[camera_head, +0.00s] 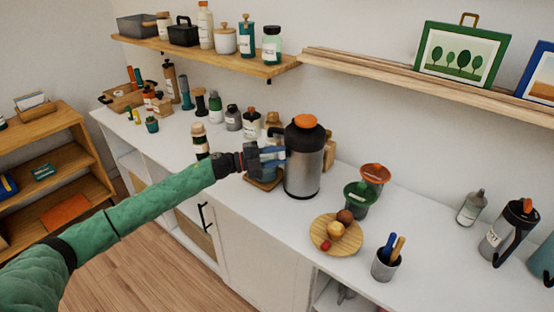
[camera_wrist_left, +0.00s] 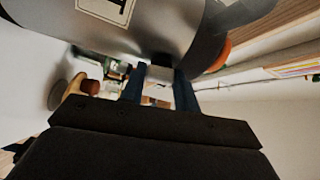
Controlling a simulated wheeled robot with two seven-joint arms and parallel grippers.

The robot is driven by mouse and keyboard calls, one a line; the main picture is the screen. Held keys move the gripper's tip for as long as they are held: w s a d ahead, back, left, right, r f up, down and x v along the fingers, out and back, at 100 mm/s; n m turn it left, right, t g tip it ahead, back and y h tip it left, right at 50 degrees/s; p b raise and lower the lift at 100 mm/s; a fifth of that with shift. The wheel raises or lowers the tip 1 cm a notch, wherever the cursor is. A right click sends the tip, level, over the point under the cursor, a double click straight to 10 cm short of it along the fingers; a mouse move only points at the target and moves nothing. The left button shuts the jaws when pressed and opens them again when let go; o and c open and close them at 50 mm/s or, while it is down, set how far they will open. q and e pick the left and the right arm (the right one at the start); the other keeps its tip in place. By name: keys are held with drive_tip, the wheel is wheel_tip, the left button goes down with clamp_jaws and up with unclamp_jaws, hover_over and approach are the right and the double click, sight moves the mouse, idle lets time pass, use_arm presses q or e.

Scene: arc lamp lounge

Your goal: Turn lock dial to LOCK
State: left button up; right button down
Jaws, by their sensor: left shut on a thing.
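A steel air pot (camera_head: 302,175) with a black collar and an orange top (camera_head: 306,121) stands upright on the white counter. My left gripper (camera_head: 279,154) reaches its left side near the spout, below the collar. In the left wrist view, the steel body with a pale label (camera_wrist_left: 105,10) fills the top, and the orange part (camera_wrist_left: 219,54) shows at its right. My left gripper (camera_wrist_left: 159,86) is shut on a small pale part (camera_wrist_left: 159,73) by the body. I cannot tell whether this is the lock dial; no dial marking is readable. My right gripper is not in view.
A round wooden plate (camera_head: 323,243) with food and a utensil cup (camera_head: 385,265) stand in front. Several bottles line the counter at left. Wooden shelves (camera_head: 270,70) run above.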

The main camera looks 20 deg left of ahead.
use_arm(q)
drive_tip(key=shift+m+g+y, duration=0.4)
drive_tip(key=shift+m, duration=0.7)
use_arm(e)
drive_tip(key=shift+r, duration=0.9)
use_arm(q)
drive_tip(key=o, duration=1)
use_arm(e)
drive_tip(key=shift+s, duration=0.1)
use_arm(q)
drive_tip(key=b+v, duration=0.3)
drive_tip(key=v, duration=0.4)
drive_tip(key=shift+s+a, duration=0.2)
drive_tip(key=shift+a, duration=0.15)
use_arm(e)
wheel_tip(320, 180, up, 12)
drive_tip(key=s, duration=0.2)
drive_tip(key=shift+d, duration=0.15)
